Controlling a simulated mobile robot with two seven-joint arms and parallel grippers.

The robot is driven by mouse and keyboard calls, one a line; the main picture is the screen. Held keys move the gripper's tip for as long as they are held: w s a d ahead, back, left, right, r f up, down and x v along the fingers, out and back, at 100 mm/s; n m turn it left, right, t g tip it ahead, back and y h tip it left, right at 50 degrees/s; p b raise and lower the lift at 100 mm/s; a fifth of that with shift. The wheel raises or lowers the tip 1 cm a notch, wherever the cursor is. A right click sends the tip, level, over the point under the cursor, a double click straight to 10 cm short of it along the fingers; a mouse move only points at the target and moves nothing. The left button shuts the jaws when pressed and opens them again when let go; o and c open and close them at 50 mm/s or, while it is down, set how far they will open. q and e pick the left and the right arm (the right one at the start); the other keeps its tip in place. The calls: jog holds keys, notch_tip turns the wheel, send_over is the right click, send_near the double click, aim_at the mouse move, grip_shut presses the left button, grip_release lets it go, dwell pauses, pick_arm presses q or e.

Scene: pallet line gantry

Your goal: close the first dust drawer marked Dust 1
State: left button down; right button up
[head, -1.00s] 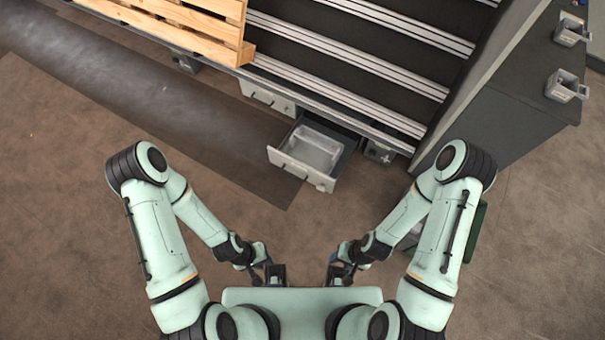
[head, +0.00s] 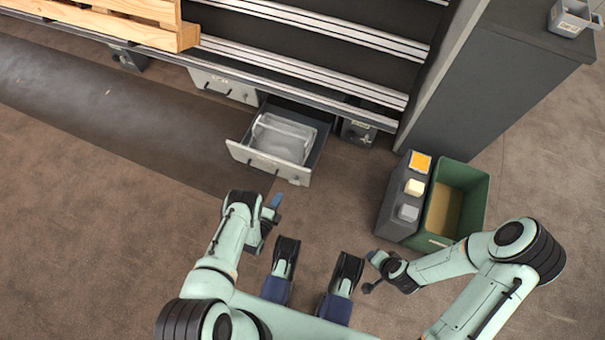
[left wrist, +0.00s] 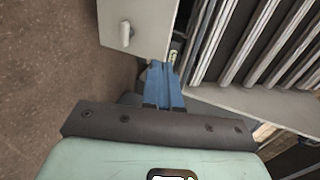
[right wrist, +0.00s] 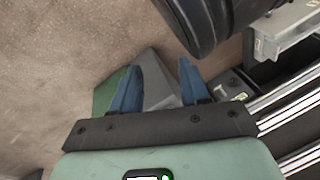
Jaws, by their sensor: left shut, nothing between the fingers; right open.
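One drawer is pulled out under the slatted line, its pale grey front (head: 262,163) facing me and a clear bin (head: 283,138) inside. Its label is too small to read, so I cannot confirm it is Dust 1. My left gripper (head: 275,203) is shut and empty, in front of the drawer front and apart from it in the head view. In the left wrist view its blue fingers (left wrist: 163,85) point towards a pale panel (left wrist: 143,25) with a small handle. My right gripper (head: 370,274) is open and empty, low at the right; its spread fingers show in the right wrist view (right wrist: 158,85).
A shut drawer (head: 222,86) sits left of the open one. A wooden pallet (head: 150,30) lies on the line above. A green bin (head: 445,235) and a dark box with coloured blocks (head: 393,222) stand at the right. Floor before the drawer is clear.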

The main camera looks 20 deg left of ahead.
pick_arm(q)
jog(key=b, duration=0.4)
send_near(294, 168)
notch_tip(294, 168, down, 2)
jog(key=w, duration=0.2)
jog(key=x, duration=0.1)
jog(key=b+x, duration=0.1)
jog(key=x, duration=0.1)
jog(key=shift+w+a+r, duration=0.1)
jog(key=shift+w+r, duration=0.1)
jog(key=shift+r, duration=0.05)
jog(key=shift+w+b, duration=0.4)
jog(key=shift+w, duration=0.05)
pick_arm(e)
jog(key=s+d+f+g, duration=0.1)
jog(key=s+f+g, duration=0.3)
jog(key=s+f, duration=0.4)
jog(key=shift+s+d+m, duration=0.2)
jog(key=shift+s+m, duration=0.2)
jog(key=shift+s, duration=1.5)
